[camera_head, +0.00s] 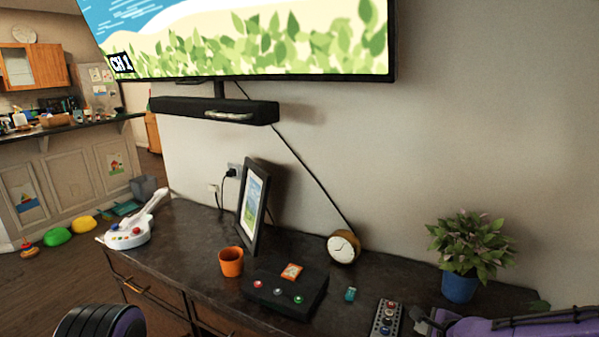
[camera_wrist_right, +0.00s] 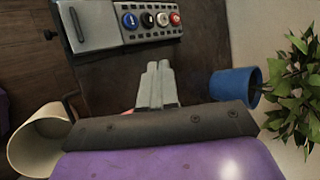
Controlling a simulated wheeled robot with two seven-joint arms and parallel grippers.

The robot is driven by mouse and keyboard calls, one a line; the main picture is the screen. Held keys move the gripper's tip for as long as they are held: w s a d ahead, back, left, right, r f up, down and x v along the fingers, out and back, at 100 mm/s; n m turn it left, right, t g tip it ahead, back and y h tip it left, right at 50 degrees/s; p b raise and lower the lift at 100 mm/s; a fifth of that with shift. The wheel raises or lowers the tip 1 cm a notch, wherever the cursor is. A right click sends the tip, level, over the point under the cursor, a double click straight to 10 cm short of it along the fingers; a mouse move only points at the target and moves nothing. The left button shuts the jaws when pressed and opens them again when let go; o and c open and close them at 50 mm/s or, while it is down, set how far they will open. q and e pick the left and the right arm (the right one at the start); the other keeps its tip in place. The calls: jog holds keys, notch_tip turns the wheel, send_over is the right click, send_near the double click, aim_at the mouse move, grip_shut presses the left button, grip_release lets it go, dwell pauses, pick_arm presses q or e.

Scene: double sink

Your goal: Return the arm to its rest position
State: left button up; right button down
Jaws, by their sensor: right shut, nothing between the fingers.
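My right gripper (camera_head: 424,321) is at the lower right of the head view, just right of a grey panel with several coloured buttons (camera_head: 386,318). In the right wrist view its two grey fingers (camera_wrist_right: 157,84) are together with nothing between them. The button panel (camera_wrist_right: 150,19) shows beyond the fingertips there, apart from them. My right arm (camera_head: 525,324), purple, comes in from the right edge. A purple and black part of my left arm (camera_head: 100,322) shows at the bottom left; the left gripper itself is out of view.
A blue plant pot (camera_head: 459,287) stands near my right arm; it also shows in the wrist view (camera_wrist_right: 230,86). A pale cup (camera_wrist_right: 38,142) is at the wrist view's left. A black button box (camera_head: 285,291), orange cup (camera_head: 231,262), clock (camera_head: 343,247) and picture frame (camera_head: 253,205) stand on the dark cabinet top.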

jog(key=s+f+n+g+h, duration=0.1)
jog(key=s+f+n, duration=0.4)
jog(key=s, duration=0.7)
jog(key=s+f+n+g+h, duration=0.2)
jog(key=s+f+n, duration=0.3)
jog(key=s+f, duration=0.3)
jog(key=s+a+f+n+g+h, duration=0.1)
jog(key=s+f+n+g, duration=0.2)
jog(key=s, duration=1.3)
notch_tip(320, 180, down, 4)
jog(key=shift+s+f+n+h+b, duration=0.1)
jog(key=shift+s+n+h+b, duration=0.2)
jog(key=shift+n, duration=0.9)
jog(key=shift+w, duration=0.15)
jog(key=shift+w+f, duration=0.1)
jog(key=shift+w, duration=0.2)
